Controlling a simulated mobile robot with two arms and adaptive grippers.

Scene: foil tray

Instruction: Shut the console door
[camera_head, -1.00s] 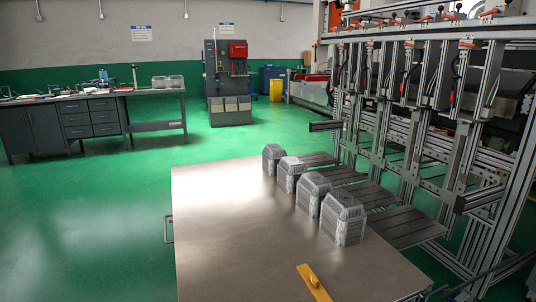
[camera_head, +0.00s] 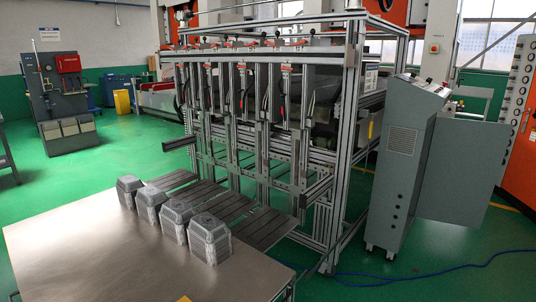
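A grey console (camera_head: 403,170) stands upright on the green floor at the right, with a sloped control panel (camera_head: 422,86) on top. A flat grey door panel (camera_head: 465,172) stands out from the console's right side, so the door appears open. The inside of the console is hidden from this side. Neither of my grippers is in view.
A metal-topped table (camera_head: 90,250) with several stacks of foil trays (camera_head: 208,238) fills the lower left. An aluminium frame machine (camera_head: 340,150) stands between table and console. A blue cable (camera_head: 420,273) lies on the floor before the console.

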